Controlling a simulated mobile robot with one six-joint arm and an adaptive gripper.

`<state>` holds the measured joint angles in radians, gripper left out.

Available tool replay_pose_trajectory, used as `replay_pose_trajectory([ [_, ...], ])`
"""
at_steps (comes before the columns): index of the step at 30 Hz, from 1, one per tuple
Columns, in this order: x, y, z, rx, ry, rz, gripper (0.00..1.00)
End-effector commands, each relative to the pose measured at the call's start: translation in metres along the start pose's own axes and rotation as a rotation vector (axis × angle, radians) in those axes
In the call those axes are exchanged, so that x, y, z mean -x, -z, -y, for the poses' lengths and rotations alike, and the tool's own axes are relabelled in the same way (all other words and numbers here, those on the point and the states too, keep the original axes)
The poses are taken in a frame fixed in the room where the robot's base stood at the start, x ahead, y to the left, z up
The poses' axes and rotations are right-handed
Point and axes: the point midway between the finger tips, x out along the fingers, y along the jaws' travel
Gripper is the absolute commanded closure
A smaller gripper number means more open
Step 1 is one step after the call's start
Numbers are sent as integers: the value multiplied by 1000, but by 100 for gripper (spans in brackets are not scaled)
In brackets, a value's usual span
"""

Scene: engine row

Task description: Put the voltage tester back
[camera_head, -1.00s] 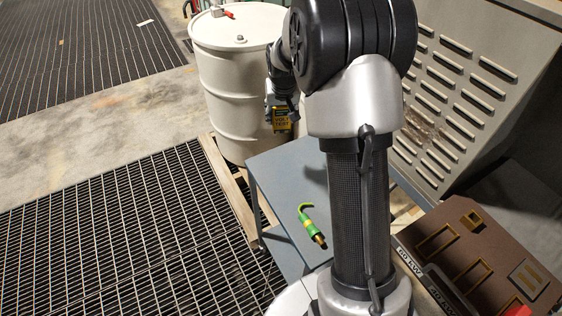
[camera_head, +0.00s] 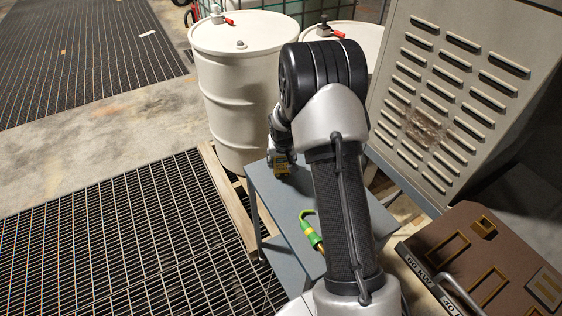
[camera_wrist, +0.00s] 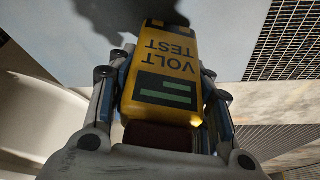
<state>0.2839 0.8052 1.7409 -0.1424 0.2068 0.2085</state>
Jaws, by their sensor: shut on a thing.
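The voltage tester (camera_wrist: 166,80) is a yellow and black box marked VOLT TEST. In the wrist view it sits between the two fingers of my gripper (camera_wrist: 165,95), which is shut on it. In the head view the tester (camera_head: 282,168) shows small at the far end of the blue-grey table (camera_head: 290,222), below my gripper (camera_head: 281,160). I cannot tell whether it touches the table top. A brown board (camera_head: 462,232) with yellow outlined slots is at the right.
A green and yellow tool (camera_head: 312,234) lies on the table beside my arm. White drums (camera_head: 238,95) stand behind the table, and a louvred grey cabinet (camera_head: 450,100) stands at the right. Floor grating (camera_head: 130,240) lies at the left.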

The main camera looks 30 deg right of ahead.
Motion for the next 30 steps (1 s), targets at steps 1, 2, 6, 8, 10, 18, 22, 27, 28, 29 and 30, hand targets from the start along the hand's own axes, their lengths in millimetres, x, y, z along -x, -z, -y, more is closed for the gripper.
replay_pose_trajectory([
  [1, -5, -2, 0, 0, 0, -1, 89],
  [2, -6, -2, 0, 0, 0, -2, 89],
  [6, -5, -1, 0, 0, 0, -3, 89],
  [8, -5, -1, 0, 0, 0, -3, 89],
  [10, -6, -2, 0, 0, 0, -3, 89],
  [18, -8, -3, 0, 0, 0, -1, 41],
  [22, -8, -3, 0, 0, 0, -1, 34],
  [27, -8, -3, 0, 0, 0, -1, 34],
  [28, -8, -3, 0, 0, 0, -1, 34],
  [29, -8, -3, 0, 0, 0, -1, 34],
  [30, -7, -3, 0, 0, 0, -1, 34],
])
